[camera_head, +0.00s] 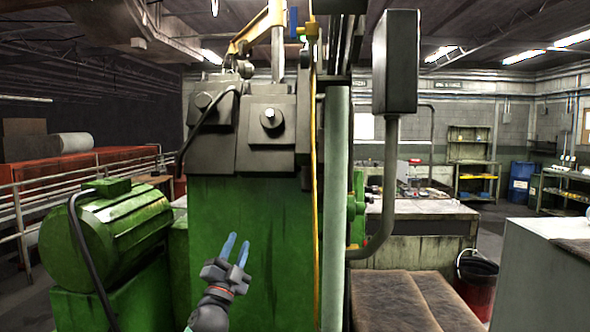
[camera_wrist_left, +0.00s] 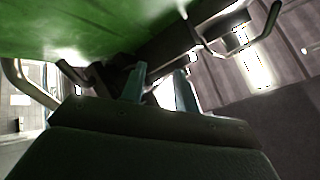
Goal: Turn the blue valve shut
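A small blue part (camera_head: 311,30) sits high on the machine, beside the upper end of a thin yellow pipe (camera_head: 315,180). It may be the blue valve, but it is too small to tell its handle position. My left gripper (camera_head: 236,246) is in front of the green machine body (camera_head: 250,210), well below the blue part. Its two blue-grey fingers point up and stand apart with nothing between them. In the left wrist view the fingers (camera_wrist_left: 160,85) are also apart and empty, and no blue valve can be made out there. My right gripper is not in view.
A green motor (camera_head: 115,230) with a dark cable stands left of the machine. A grey box on a bent pipe (camera_head: 395,62) hangs at the right.

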